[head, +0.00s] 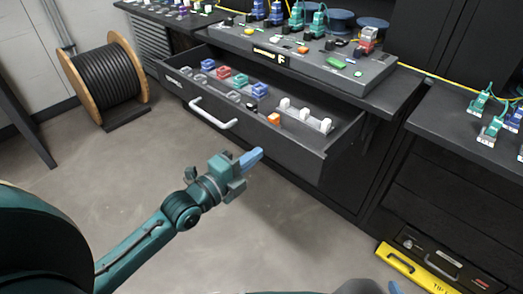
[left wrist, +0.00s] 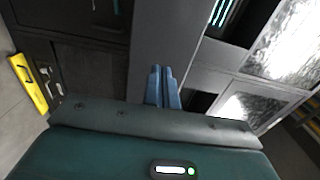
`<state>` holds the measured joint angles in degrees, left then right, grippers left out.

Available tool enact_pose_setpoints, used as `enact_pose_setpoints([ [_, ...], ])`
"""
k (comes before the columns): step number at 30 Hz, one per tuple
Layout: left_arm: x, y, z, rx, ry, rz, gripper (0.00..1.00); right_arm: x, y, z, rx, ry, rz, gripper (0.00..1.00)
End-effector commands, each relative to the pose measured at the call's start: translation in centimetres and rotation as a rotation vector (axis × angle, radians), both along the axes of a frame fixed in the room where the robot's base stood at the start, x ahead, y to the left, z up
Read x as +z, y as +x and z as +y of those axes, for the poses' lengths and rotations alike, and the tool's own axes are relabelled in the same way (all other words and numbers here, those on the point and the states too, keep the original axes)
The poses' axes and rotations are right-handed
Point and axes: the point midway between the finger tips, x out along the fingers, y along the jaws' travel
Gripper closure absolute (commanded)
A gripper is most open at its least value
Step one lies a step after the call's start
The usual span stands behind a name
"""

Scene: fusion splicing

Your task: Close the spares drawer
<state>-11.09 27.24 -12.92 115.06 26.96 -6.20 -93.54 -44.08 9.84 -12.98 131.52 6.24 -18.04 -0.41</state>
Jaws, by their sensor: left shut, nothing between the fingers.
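The spares drawer (head: 290,149) is pulled well out from under the bench in the head view. Its pale bar handle (head: 212,114) is on the front panel. Small red, blue, grey, white and orange parts lie inside the drawer. My left gripper (head: 251,158) is in front of the drawer, below and to the right of the handle in the picture. Its blue fingers are together and empty, and they also show in the left wrist view (left wrist: 163,86). I cannot tell how far they are from the front panel.
The bench top (head: 330,65) above the drawer carries a device block and several connectors. A cable reel (head: 106,86) stands on the floor at the left. A yellow-edged case (head: 425,270) lies low at the right. The floor before the drawer is clear.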

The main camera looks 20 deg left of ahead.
Motion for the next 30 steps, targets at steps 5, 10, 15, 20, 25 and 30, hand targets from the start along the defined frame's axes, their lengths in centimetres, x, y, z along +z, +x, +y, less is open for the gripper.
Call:
enact_pose_setpoints([
  [5,0.0,2.1,-0.9,0.0,-0.001,-0.001,1.0,0.2,0.1,-0.1,-0.001,0.0,-0.008,0.64],
  [10,0.0,2.8,-1.2,0.0,0.0,0.0,1.0,0.3,0.1,-0.1,-0.002,-0.001,-0.014,0.64],
  [15,0.0,2.8,-1.2,0.0,0.0,0.001,1.0,0.3,0.1,-0.2,-0.003,-0.001,-0.012,0.64],
  [20,0.0,2.8,-1.2,0.0,0.0,0.001,1.0,0.3,0.0,-0.2,-0.003,-0.001,-0.011,0.64],
  [25,0.0,3.5,-1.5,-0.001,0.001,0.0,1.0,0.2,0.0,-0.2,-0.003,-0.002,-0.011,0.64],
  [30,0.0,5.7,-2.4,-0.001,0.001,-0.001,1.0,0.0,0.0,-0.2,-0.003,-0.004,-0.01,0.64],
])
